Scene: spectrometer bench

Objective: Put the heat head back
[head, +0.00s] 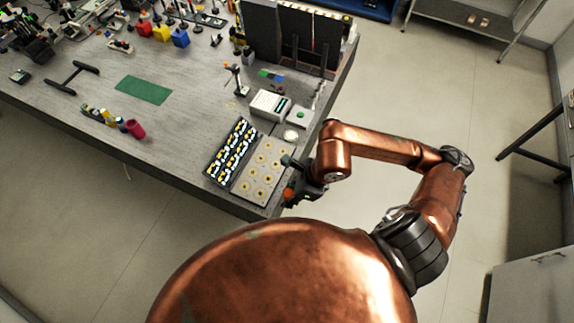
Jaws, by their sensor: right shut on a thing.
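My right gripper (303,186) is at the table's front right corner, beside the grey tray with round wells (263,171). It is shut on a small dark piece with an orange-red end (289,193), which looks like the heat head. The fingers and the wrist hide much of it, and its exact shape is too small to tell. A dark greenish rounded part (289,161) shows just above it; I cannot tell whether it belongs to the held piece. My left gripper is not in view.
Left of the tray stands a dark rack of vials (232,151). Behind are a white instrument (270,105), a small white dish (291,136) and tall dark panels (300,45). A green mat (143,90) and coloured containers (134,128) lie left. The table's middle is mostly clear.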

